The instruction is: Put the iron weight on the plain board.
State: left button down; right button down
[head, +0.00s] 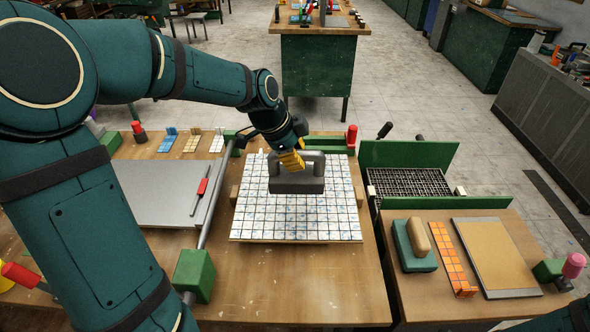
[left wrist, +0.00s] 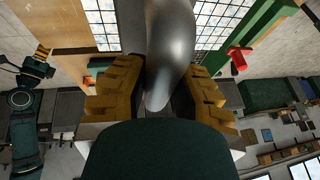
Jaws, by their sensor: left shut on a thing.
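The iron weight (head: 297,184) is a dark grey block with a looped handle, over the far middle part of the white-and-blue tiled sheet (head: 262,222). I cannot tell whether it touches the tiles. My left gripper (head: 291,161) has yellow fingers and is shut on its handle from the left. In the left wrist view the smooth grey handle (left wrist: 168,50) lies between the yellow fingers. A plain tan board (head: 495,257) with a grey edge lies flat and empty on the right-hand bench. My right gripper is out of view.
Beside the tan board lie an orange tile strip (head: 453,260) and a green float (head: 414,252) with a wooden handle. A green-walled bin with a grate (head: 408,182) stands behind them. A grey plate (head: 150,190) with a red-handled tool is at left.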

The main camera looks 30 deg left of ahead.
aim_at(291, 175)
pick_arm(q)
jog(key=shift+f+b, duration=0.55)
jog(key=shift+f, duration=3.6)
jog(key=shift+f, duration=0.2)
jog(key=c, duration=0.9)
grip_release()
jog(key=shift+s+r, duration=0.1)
jog(key=shift+r, duration=0.2)
jog(key=p+v, duration=0.1)
jog(key=v, duration=1)
jog(key=shift+s+r, duration=0.15)
jog(key=shift+r, duration=0.15)
